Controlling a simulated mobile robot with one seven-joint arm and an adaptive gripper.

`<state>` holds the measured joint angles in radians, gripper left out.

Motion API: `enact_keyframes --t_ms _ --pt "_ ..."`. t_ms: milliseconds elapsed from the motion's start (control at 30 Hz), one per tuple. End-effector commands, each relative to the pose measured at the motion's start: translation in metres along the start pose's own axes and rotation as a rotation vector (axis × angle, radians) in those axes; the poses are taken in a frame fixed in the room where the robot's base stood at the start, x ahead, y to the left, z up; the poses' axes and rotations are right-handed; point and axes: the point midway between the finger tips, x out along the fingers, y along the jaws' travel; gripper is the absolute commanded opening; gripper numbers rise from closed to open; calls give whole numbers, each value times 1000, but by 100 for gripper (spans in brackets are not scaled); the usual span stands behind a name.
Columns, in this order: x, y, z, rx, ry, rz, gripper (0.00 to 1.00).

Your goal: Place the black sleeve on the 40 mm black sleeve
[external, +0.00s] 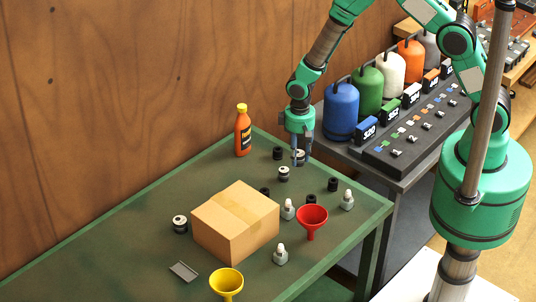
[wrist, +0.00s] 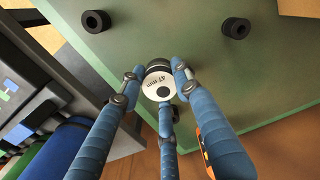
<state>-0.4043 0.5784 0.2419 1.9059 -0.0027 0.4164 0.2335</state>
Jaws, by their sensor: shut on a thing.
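My gripper (external: 300,160) is shut on a black sleeve with a white end face (wrist: 158,86). The face reads "47 mm" and has a dark round hole. The wrist view shows the blue fingers of my gripper (wrist: 160,80) around it. In the external view the fingers partly cover it, near the table's far right part. Another black sleeve with a pale band (external: 283,174) stands just below the gripper in the picture. A larger one (external: 180,224) stands left of the box. I cannot read a 40 mm label on any sleeve.
Plain black sleeves (external: 278,153) (external: 333,184) stand around on the green table (external: 120,215). A cardboard box (external: 236,222), red funnel (external: 311,220), yellow funnel (external: 226,283), small grey bottles (external: 347,200) and an orange bottle (external: 243,130) also stand there. The left table area is clear.

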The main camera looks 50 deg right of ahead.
Motion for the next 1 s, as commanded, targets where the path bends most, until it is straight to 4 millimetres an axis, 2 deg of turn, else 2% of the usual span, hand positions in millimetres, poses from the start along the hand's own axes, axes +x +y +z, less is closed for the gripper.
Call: enact_keyframes --t_ms 100,300,767,933,1000 --pt "1 -4 -19 0 2 0 0" --pt "3 -8 -39 0 1 0 0" --pt "4 -10 -44 0 1 0 0" --pt "4 -11 -52 0 1 0 0" --pt "11 -11 -51 0 -1 0 0"
